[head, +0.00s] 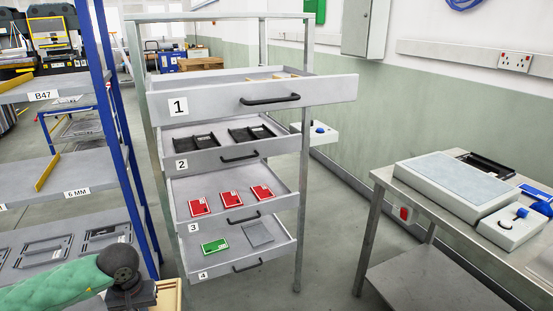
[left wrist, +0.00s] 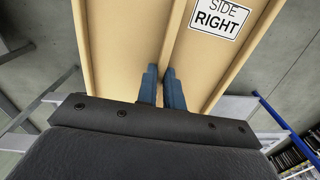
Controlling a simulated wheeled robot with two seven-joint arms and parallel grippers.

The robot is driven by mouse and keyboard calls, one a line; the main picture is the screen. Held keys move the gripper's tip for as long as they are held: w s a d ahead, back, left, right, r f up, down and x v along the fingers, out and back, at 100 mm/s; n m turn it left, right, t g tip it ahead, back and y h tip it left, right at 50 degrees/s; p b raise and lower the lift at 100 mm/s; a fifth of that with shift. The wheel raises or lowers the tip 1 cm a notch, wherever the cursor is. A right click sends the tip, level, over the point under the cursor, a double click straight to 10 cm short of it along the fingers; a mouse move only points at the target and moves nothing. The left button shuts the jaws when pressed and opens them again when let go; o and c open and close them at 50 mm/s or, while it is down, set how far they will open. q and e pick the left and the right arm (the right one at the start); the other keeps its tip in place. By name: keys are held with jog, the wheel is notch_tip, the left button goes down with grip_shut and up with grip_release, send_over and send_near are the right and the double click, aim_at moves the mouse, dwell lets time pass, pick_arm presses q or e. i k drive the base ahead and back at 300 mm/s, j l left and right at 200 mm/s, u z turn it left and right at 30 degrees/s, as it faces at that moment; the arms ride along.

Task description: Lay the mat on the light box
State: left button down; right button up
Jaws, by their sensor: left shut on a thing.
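My left gripper (left wrist: 167,75) has its blue fingers closed on the middle rib of a tan panel (left wrist: 118,45) marked "SIDE RIGHT". In the head view the left gripper (head: 133,294) is at the bottom left, with a tan edge of the panel (head: 171,296) beside it; its fingertips are hidden there. The light box (head: 455,178), a pale box with a flat grey-blue top, lies on the metal table at right. I cannot tell for sure which thing is the mat; a flat grey piece (head: 258,234) lies in drawer 4. My right gripper is not in view.
A rack of open drawers (head: 300,92) stands ahead, holding black frames, red cards and a green card. A blue-posted shelf (head: 30,172) stands at left. The metal table (head: 385,178) also bears a black tray (head: 487,165) and a small device with a blue knob (head: 512,226). Floor between rack and table is clear.

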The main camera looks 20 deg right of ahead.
aim_at(455, 175)
jog(key=i+j+z, duration=0.15)
jog(key=z, duration=0.3)
jog(key=i+j+z, duration=0.25)
jog(key=z, duration=0.15)
